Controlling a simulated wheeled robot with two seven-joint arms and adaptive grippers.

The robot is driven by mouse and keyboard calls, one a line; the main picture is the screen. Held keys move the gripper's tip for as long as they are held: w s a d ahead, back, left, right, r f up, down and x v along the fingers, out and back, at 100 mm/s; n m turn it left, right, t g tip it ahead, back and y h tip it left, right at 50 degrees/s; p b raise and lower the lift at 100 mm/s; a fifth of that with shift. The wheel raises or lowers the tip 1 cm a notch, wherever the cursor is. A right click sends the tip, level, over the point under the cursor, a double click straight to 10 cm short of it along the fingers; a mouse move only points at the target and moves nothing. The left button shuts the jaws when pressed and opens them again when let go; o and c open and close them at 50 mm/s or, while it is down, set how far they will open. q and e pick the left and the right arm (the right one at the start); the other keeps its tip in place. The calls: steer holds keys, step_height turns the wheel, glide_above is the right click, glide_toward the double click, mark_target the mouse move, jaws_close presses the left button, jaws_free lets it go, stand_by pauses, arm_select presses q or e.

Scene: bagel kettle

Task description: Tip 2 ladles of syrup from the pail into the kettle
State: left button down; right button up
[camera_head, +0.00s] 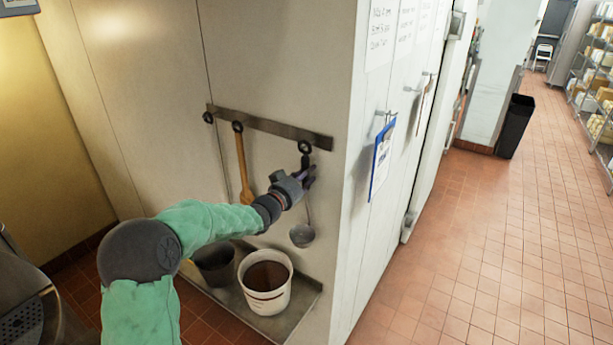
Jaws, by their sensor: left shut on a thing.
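The ladle (302,235) hangs upright at the wall rail, its bowl low and its handle running up to the rail's right hook. My left gripper (308,174) is shut on the ladle's handle near the top, just under that hook; the fingers hide part of the handle. The white pail (283,300) stands on a low metal shelf below, with dark brown syrup (266,275) inside. The ladle bowl is above the pail and to its right, apart from it. A rounded metal body at the lower left edge may be the kettle (18,285); most of it is cut off. My right gripper is out of view.
A wooden paddle (243,165) hangs on the metal rail (270,127) left of the ladle. A dark bucket (214,266) stands beside the pail on the shelf (295,318). A wall corner with a blue clipboard (381,160) is close on the right. Tiled floor beyond is open.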

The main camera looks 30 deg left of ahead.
arm_select(q)
steer(key=shift+a+r, duration=0.1)
steer(key=shift+r, duration=0.5)
steer(key=shift+s, duration=0.15)
steer(key=shift+s+a+b, duration=0.15)
steer(key=shift+s+b, duration=0.25)
steer(key=shift+s, duration=1.7)
steer(key=shift+s+r, duration=0.1)
steer(key=shift+s, duration=0.05)
steer(key=shift+s+a+b, duration=0.15)
steer(key=shift+s+b, duration=0.05)
steer(key=shift+s, duration=1.25)
steer(key=shift+s+a+b, duration=0.1)
steer(key=shift+s+b, duration=0.05)
steer(key=shift+s, duration=1.3)
steer(key=c, duration=1.5)
jaws_free()
jaws_close()
